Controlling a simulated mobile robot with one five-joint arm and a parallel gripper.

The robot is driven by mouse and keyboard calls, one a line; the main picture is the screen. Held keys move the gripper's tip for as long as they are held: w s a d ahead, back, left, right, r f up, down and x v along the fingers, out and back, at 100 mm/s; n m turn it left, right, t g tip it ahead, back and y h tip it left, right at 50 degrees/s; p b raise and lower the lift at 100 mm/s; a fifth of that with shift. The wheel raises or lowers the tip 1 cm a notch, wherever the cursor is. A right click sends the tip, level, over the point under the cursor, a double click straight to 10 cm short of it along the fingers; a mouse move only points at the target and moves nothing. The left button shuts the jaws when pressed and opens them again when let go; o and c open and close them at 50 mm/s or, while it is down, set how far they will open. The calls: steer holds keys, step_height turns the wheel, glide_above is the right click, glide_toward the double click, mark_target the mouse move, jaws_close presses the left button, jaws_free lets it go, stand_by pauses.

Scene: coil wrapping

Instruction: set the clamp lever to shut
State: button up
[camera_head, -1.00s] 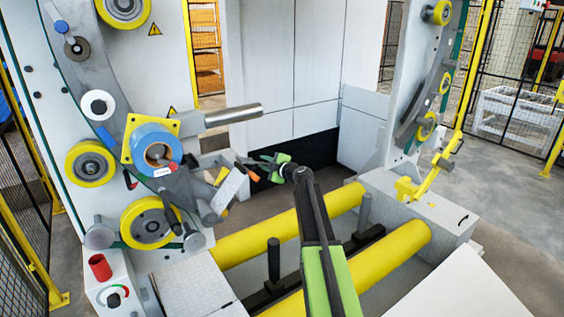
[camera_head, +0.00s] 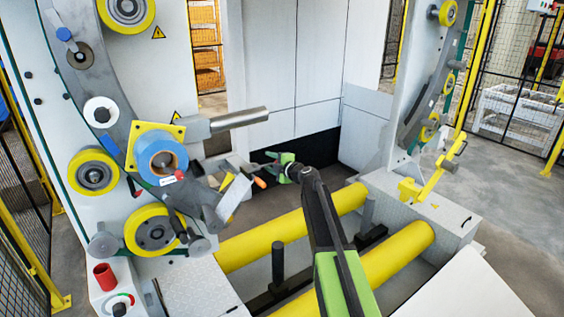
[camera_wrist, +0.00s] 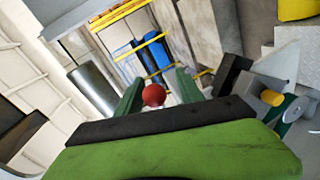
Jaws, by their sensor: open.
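A lever with an orange-red grip (camera_head: 259,182), which I take for the clamp lever, projects beside the tape-roll unit, left of my gripper (camera_head: 268,166). In the wrist view its round red end (camera_wrist: 153,95) shows between my two green fingers (camera_wrist: 158,88). The fingers are apart, one on each side of it in the picture. I cannot tell whether the end is between the fingertips or beyond them. The lever's pivot is not clear in either view. A blue tape roll (camera_head: 176,152) sits on a yellow plate to the left.
A grey metal cylinder (camera_head: 238,118) sticks out above and left of my gripper. A slanted pale plate (camera_head: 233,197) is close to the lever. Yellow rollers (camera_head: 287,237) lie below my arm. Open space lies behind my gripper, before the back panels.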

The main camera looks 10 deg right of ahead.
steer(key=shift+d+r, duration=0.1)
steer(key=shift+d, duration=0.05)
steer(key=p+v, duration=0.3)
steer(key=v, duration=1.4)
steer(key=shift+s, duration=0.25)
steer(key=s+a+f+m+g+b, duration=0.2)
steer(key=s+a+f+m+g, duration=0.55)
steer(key=s+a+f, duration=0.55)
steer(key=s+d+f+m+g+h+b, duration=0.1)
steer(key=s+f+m+g+h, duration=0.2)
steer(key=s+f+m, duration=0.2)
steer(key=s+d+f+m+g+h, duration=0.2)
steer(key=s+f+m+g+h, duration=0.1)
steer(key=s+m, duration=0.4)
step_height(320, 180, down, 2)
steer(key=s+g, duration=0.1)
steer(key=s, duration=0.2)
steer(key=shift+d+f+b, duration=0.2)
steer(key=shift+d+b, duration=0.15)
steer(key=shift+b, duration=0.05)
